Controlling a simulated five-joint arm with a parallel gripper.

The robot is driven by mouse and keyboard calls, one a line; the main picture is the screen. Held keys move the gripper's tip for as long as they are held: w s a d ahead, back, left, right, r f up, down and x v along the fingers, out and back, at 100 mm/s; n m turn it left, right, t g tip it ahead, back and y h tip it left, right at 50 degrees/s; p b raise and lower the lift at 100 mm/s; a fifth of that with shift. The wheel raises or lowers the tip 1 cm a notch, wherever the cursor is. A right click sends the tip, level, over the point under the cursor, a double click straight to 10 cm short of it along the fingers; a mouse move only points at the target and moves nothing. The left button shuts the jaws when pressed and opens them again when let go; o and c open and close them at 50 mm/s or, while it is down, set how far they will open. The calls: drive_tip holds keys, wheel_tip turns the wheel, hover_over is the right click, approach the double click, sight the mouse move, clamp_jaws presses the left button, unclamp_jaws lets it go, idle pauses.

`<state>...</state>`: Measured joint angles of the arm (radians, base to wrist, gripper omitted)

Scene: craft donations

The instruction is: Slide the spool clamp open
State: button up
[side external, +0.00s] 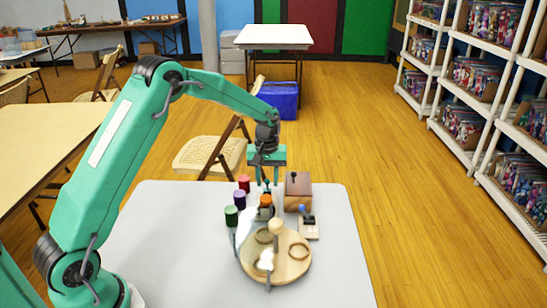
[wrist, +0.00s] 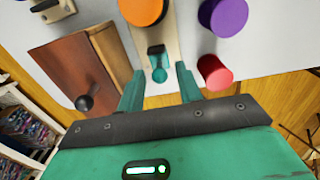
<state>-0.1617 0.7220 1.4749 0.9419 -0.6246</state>
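The spool clamp looks like a narrow pale wooden strip (wrist: 172,45) with a dark teal slider and a round teal knob (wrist: 159,75), seen in the wrist view. An orange spool (wrist: 143,10) stands at its far end in that view; it also shows in the side view (side external: 265,203). My gripper (wrist: 159,70) is open, pointing down, with one finger on each side of the knob and gaps visible between. In the side view my gripper (side external: 267,186) is low behind the orange spool, and the clamp is mostly hidden there.
Red (side external: 244,183), purple (side external: 239,199) and green (side external: 231,215) spools stand left of the clamp. A wooden box (side external: 298,190) with a dark knob stands close on the right. A small board with a blue knob (side external: 308,228) and a round wooden board (side external: 290,272) are in front.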

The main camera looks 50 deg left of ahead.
drive_tip(key=shift+r, duration=0.1)
drive_tip(key=shift+r, duration=3.65)
drive_tip(key=shift+o, duration=0.4)
